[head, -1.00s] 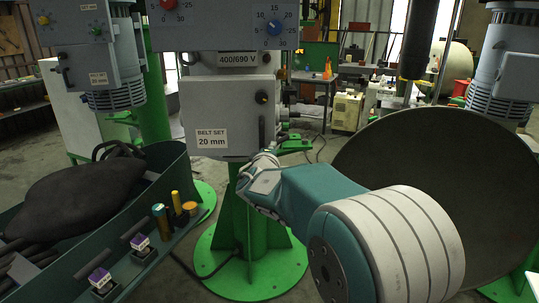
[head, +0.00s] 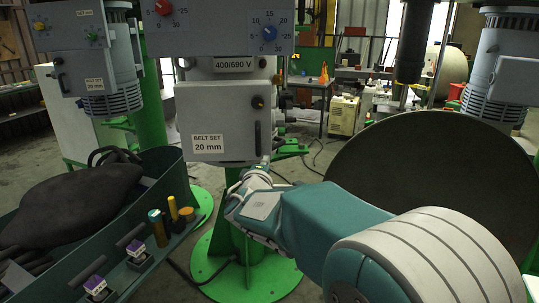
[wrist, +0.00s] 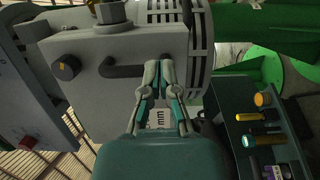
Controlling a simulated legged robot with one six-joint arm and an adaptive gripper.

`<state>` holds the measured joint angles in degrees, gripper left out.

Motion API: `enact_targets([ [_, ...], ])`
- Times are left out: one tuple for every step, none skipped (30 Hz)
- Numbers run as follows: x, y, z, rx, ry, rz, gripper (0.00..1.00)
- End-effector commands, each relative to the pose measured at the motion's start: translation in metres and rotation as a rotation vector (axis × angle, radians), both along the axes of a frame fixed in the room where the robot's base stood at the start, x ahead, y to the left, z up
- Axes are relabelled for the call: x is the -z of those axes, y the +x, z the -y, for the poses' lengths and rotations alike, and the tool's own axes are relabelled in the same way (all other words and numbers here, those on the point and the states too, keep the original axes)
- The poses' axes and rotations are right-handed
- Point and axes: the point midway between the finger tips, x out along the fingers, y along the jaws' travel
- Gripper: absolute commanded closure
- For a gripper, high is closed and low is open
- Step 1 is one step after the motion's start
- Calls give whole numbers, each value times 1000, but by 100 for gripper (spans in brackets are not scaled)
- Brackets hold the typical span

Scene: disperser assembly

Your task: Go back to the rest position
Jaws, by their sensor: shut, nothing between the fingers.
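My gripper (wrist: 159,76) is shut and empty in the wrist view. Its two fingers are close together in front of a grey machine housing (wrist: 100,50) with a dark handle; I cannot tell if they touch it. In the head view my arm reaches from the lower right toward the grey box labelled "BELT SET 20 mm" (head: 225,115). My wrist is just below that box, and the fingers are mostly hidden there.
A green tray (head: 165,185) at left holds a dark sack (head: 75,200), yellow and orange cylinders (head: 174,212) and small purple-topped blocks (head: 135,250). A large dark round vessel (head: 440,165) stands at right. A green pedestal base (head: 240,280) is below the box.

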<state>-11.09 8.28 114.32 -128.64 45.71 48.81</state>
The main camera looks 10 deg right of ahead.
Motion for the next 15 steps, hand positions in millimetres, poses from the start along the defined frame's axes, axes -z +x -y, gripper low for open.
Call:
enact_targets([
  [-1,-10,-6,-5,0,0,100],
  [0,-15,-8,-5,-1,-1,100],
  [0,-22,-11,-5,-1,0,100],
  [0,-27,-13,-5,-1,-2,100],
  [0,-31,-15,-5,-1,-1,100],
  [0,-35,-17,-6,-1,-2,100],
  [1,-38,-18,-6,-1,-3,100],
  [1,-40,-20,-6,-1,-3,100],
  [1,-43,-20,-5,-1,-3,100],
  [1,-45,-21,-4,0,-2,100],
  [1,-46,-20,-2,1,-3,100],
  [0,-49,-17,7,8,-5,100],
  [0,-52,-14,19,16,-7,100],
  [0,-55,-9,37,29,-12,100],
  [-2,-62,0,67,53,-18,100],
])
